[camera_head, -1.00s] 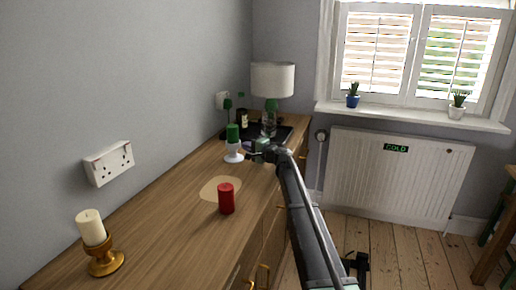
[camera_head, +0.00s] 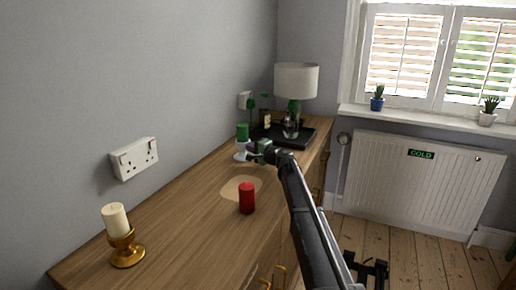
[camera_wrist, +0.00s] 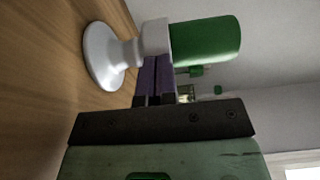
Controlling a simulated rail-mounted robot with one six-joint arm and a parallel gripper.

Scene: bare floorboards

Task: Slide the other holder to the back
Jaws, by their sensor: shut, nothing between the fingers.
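The white holder (camera_head: 241,156) stands upright on the wooden counter near the wall, with a green candle (camera_head: 242,132) in it. My gripper (camera_head: 254,151) is shut and empty, close against the holder's room side in the head view. In the wrist view the purple fingers (camera_wrist: 153,78) are together right beside the holder's stem (camera_wrist: 128,52); whether they touch it is unclear. The gold holder (camera_head: 127,249) with a cream candle (camera_head: 115,220) stands at the near end, close to the wall.
Behind the white holder are a dark tray (camera_head: 300,138) with a glass, a bottle (camera_head: 265,112) and a lamp (camera_head: 296,80). The counter between the two holders is largely clear.

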